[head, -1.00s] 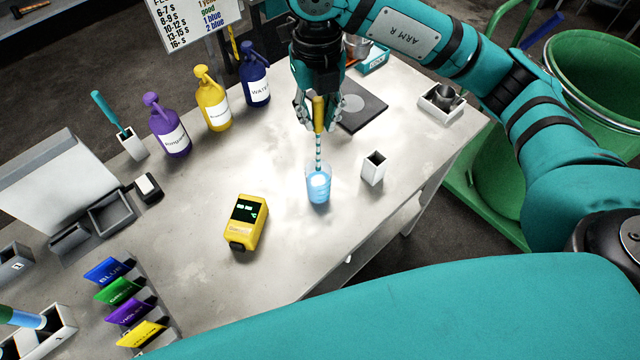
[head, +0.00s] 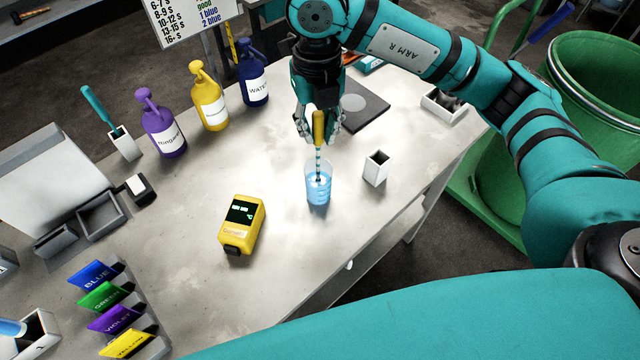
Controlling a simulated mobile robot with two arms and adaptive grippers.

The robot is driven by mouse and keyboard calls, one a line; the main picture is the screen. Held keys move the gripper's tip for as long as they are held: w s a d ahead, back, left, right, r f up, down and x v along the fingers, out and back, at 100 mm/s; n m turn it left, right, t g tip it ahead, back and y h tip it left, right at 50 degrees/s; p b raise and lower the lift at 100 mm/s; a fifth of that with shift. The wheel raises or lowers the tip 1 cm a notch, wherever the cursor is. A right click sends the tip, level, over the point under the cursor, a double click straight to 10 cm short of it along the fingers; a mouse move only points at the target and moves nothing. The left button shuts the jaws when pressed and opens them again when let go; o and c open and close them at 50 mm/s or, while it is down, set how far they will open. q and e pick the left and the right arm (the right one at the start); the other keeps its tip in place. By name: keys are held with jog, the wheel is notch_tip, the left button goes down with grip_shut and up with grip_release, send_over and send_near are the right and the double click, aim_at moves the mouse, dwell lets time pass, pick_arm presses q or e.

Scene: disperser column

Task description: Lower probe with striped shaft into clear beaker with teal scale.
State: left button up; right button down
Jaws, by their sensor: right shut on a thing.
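The probe (head: 318,128) has a yellow handle and a dark-and-light striped shaft. My right gripper (head: 318,136) is shut on its handle and holds it upright over the beaker. The clear beaker (head: 318,192) stands on the table with blue liquid in it; a teal scale is too small to make out. The lower shaft is inside the beaker's rim, and its tip appears at or in the liquid; I cannot tell how deep. My left gripper is not in view.
A small white square holder (head: 376,168) stands just right of the beaker. A yellow meter (head: 242,224) lies to its left on the grey table (head: 290,255). Purple (head: 162,128), yellow (head: 210,100) and blue (head: 252,75) bottles stand at the back. A dark plate (head: 362,108) lies behind the gripper.

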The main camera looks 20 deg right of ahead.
aim_at(318, 146)
jog(key=shift+f+b, duration=2.25)
jog(key=shift+f, duration=0.25)
dwell(1.3)
jog(key=c, duration=1.1)
grip_release()
jog(key=shift+c, duration=0.2)
jog(key=shift+r, duration=0.15)
notch_tip(318, 146, up, 12)
jog(key=shift+f, duration=0.15)
